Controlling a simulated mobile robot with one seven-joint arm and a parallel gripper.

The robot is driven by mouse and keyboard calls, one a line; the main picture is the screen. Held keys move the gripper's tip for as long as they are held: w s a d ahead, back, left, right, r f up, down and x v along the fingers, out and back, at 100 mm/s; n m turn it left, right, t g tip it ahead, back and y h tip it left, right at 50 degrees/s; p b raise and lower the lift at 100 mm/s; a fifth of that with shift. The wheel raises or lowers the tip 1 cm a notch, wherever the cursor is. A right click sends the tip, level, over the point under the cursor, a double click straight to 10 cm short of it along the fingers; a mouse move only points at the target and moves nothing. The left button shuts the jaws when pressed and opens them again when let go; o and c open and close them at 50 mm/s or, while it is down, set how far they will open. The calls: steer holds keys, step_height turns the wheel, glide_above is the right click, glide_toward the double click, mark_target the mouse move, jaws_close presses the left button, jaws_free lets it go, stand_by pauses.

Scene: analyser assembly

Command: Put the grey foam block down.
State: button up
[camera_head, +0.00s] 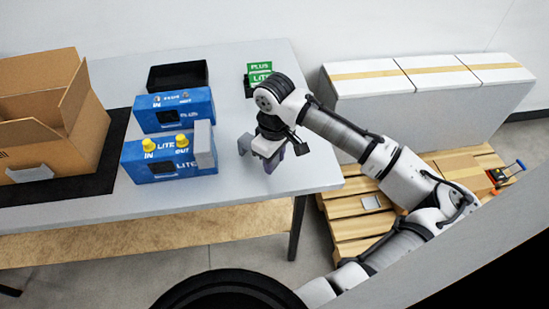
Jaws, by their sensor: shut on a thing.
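My gripper (270,156) is over the right part of the table, to the right of the blue boxes. It points down and is shut on the grey foam block (273,163), which shows only as a small dark grey piece between and below the fingers. Most of the block is hidden by my gripper and wrist. I cannot tell whether the block touches the table. Another light grey block (205,145) stands upright at the right end of the front blue LITE box (158,172), apart from my gripper.
A second blue box (160,119), marked PLUS, stands behind the LITE box. A black tray (178,75) lies behind it. Green PLUS and LITE cards (260,72) stand at the back. An open carton (45,115) is at left on a black mat (95,180). The table's (240,185) front right is clear.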

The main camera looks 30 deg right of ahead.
steer(key=shift+f, duration=0.3)
steer(key=shift+f, duration=0.15)
steer(key=o, duration=1)
